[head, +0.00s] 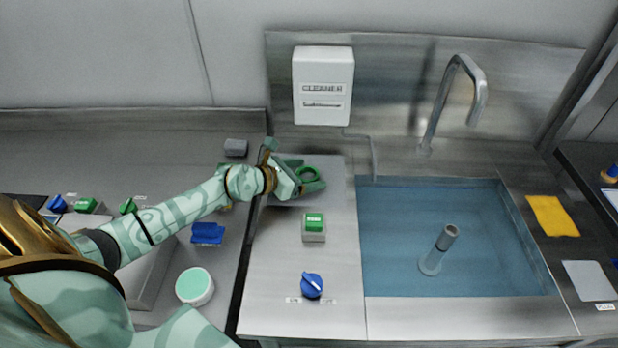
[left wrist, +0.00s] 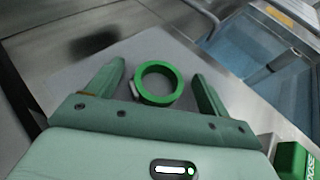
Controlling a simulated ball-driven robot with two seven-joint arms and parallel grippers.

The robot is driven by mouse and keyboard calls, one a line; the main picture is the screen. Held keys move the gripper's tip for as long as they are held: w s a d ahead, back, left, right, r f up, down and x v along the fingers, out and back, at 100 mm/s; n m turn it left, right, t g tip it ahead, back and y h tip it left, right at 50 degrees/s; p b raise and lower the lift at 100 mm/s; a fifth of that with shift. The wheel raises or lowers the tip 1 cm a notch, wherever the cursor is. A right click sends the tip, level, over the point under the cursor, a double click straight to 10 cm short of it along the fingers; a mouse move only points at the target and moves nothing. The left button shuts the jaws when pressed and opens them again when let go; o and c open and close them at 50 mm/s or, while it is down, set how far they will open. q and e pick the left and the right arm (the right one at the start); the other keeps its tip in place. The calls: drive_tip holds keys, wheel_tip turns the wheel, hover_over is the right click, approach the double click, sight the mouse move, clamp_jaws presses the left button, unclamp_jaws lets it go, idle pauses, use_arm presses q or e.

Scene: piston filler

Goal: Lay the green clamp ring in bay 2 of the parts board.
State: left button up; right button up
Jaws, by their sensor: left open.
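The green clamp ring (head: 307,167) lies flat on a grey surface on the steel counter left of the sink. It also shows in the left wrist view (left wrist: 159,102). My left gripper (head: 312,174) is open, with its fingers on either side of the ring; in the left wrist view the fingers (left wrist: 158,72) stand apart from it with gaps on both sides. I cannot make out the parts board or its bay 2 for sure; my left arm covers much of the left bench. My right gripper is out of view.
A green button box (head: 314,224) and a blue rotary knob (head: 312,285) stand nearer on the counter. The sink (head: 400,225) with a tap lies to the right. On the left bench are a blue block (head: 207,233), a round white tub (head: 194,287) and a grey block (head: 236,147).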

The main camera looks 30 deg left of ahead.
use_arm(q)
drive_tip(key=shift+w, duration=0.1)
drive_tip(key=shift+c, duration=0.3)
drive_tip(key=c, duration=1.1)
drive_tip(key=shift+r, duration=0.15)
